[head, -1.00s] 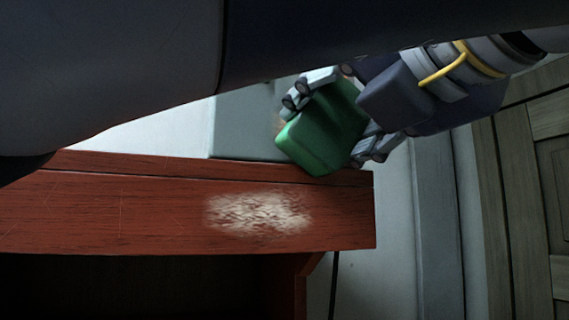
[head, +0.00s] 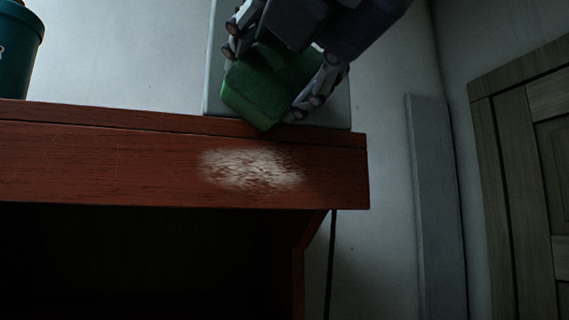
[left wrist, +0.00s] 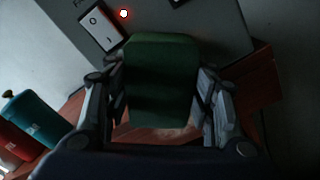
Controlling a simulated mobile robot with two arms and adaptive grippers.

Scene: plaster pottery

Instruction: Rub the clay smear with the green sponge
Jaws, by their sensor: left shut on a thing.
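The green sponge (head: 268,86) is held between the fingers of my left gripper (head: 280,75), which is shut on it. The sponge also fills the middle of the left wrist view (left wrist: 160,78), with a finger on each side. The pale clay smear (head: 252,169) lies on the front face of the red-brown wooden table (head: 90,160). In the head view the sponge is just above the smear, near the table's top edge, and apart from the smear. In the left wrist view a pale part of the smear (left wrist: 165,133) shows below the sponge. My right gripper is not in view.
A teal container (head: 18,52) stands at the upper left in the head view. In the left wrist view, teal and red containers (left wrist: 32,118) stand at the left. A grey panel (head: 215,60) is behind the sponge. A wooden door (head: 520,170) is at the right.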

